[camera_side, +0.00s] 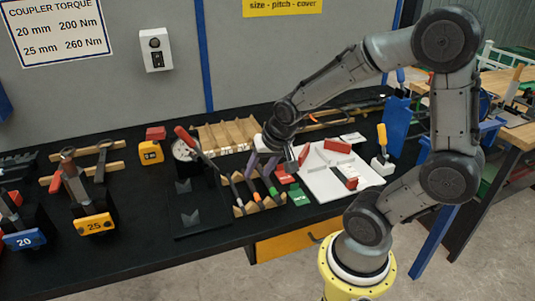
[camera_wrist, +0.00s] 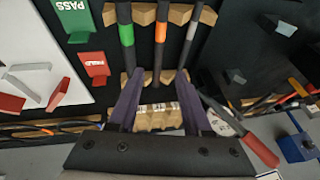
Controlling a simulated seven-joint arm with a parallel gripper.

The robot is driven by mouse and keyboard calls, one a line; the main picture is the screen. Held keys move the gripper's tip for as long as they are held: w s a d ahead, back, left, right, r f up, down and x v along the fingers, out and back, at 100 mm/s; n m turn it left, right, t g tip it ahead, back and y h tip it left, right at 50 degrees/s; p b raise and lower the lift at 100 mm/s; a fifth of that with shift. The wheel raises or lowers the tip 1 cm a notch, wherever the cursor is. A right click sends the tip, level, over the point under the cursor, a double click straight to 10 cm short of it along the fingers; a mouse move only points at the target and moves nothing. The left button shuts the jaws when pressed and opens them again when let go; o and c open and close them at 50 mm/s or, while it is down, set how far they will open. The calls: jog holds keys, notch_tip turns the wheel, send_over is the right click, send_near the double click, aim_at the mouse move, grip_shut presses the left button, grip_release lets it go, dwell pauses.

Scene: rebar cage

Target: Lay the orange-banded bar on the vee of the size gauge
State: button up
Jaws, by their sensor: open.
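The orange-banded bar (camera_wrist: 160,32) lies between a green-banded bar (camera_wrist: 126,35) and a grey-banded bar (camera_wrist: 191,30) on a notched wooden rack (camera_wrist: 146,14). In the side view its orange band (camera_side: 254,187) shows in the middle of the rack. My gripper (camera_wrist: 160,74) is open. Its two purple fingers appear on either side of the orange-banded bar in the wrist view; I cannot tell their height above it, and no contact shows. In the side view my gripper (camera_side: 264,165) hangs over the rack. A black plate with grey vee shapes (camera_side: 190,217), which looks like the size gauge, is left of the rack.
A white board with red blocks (camera_side: 325,172) lies right of the rack, with green and red cards (camera_wrist: 72,18) between. A dial (camera_side: 184,149) and a red-handled tool (camera_wrist: 258,148) are close by. Another wooden rack (camera_side: 222,134) stands behind.

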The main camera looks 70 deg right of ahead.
jog(key=s+a+r+n, duration=0.4)
jog(key=s+r, duration=0.3)
jog(key=r, duration=0.3)
jog(key=shift+a+t+y, duration=0.4)
jog(key=shift+a, duration=0.45)
jog(key=shift+o, duration=0.5)
jog(key=s+a+n, duration=0.1)
jog(key=s+n, duration=0.1)
jog(key=s+a+r+n+y, duration=0.1)
jog(key=s+a+n, duration=0.1)
jog(key=shift+s+n, duration=0.1)
jog(key=shift+n, duration=0.3)
jog(key=shift+s+a+n, duration=0.15)
jog(key=shift+s+n, duration=0.1)
jog(key=shift+n, duration=0.05)
